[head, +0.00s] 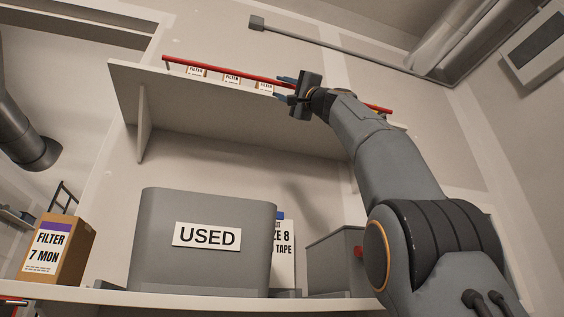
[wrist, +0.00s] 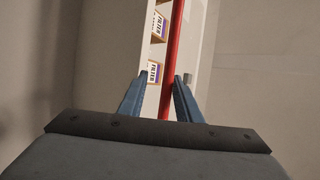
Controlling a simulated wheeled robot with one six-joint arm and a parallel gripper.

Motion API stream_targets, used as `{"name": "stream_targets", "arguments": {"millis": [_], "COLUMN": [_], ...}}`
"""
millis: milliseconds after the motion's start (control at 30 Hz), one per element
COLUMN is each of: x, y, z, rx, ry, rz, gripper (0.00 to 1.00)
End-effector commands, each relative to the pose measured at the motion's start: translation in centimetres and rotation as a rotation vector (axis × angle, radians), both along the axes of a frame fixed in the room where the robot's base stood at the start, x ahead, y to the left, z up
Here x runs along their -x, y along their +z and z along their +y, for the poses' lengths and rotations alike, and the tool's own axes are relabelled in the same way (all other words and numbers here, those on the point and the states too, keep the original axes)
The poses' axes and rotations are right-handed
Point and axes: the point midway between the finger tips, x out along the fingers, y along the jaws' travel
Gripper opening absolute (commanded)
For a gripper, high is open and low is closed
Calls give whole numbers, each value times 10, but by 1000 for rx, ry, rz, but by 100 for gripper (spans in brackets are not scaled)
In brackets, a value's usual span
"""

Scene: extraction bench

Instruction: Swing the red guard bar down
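The red guard bar (head: 215,73) runs along the front of the upper shelf, in front of the filter boxes. Its right end shows past my gripper. In the wrist view the bar (wrist: 177,30) runs down to between my two blue fingers, nearer the right one. My gripper (head: 280,88) is at the bar, right of its middle, with the fingers apart, one above and one below the bar. In the wrist view my gripper (wrist: 159,78) is open, with a gap beside the bar. I cannot tell whether a finger touches it.
Small filter boxes (head: 232,78) stand on the upper shelf (head: 230,110) behind the bar. Below, a lower shelf (head: 200,300) holds a grey bin marked USED (head: 160,245), a brown filter box (head: 75,255) and another grey bin (head: 330,262). A grey rail (head: 340,47) is on the wall above.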

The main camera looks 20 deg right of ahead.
Motion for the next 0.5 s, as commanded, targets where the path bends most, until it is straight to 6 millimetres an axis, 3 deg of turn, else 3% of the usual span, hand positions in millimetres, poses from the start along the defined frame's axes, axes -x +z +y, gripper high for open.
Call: {"name": "stream_targets", "arguments": {"millis": [267, 500], "x": [5, 16], "y": [0, -16], "z": [-1, -7], "rx": [1, 3], "ry": [-1, -1], "rz": [-6, -7], "gripper": [31, 31]}}
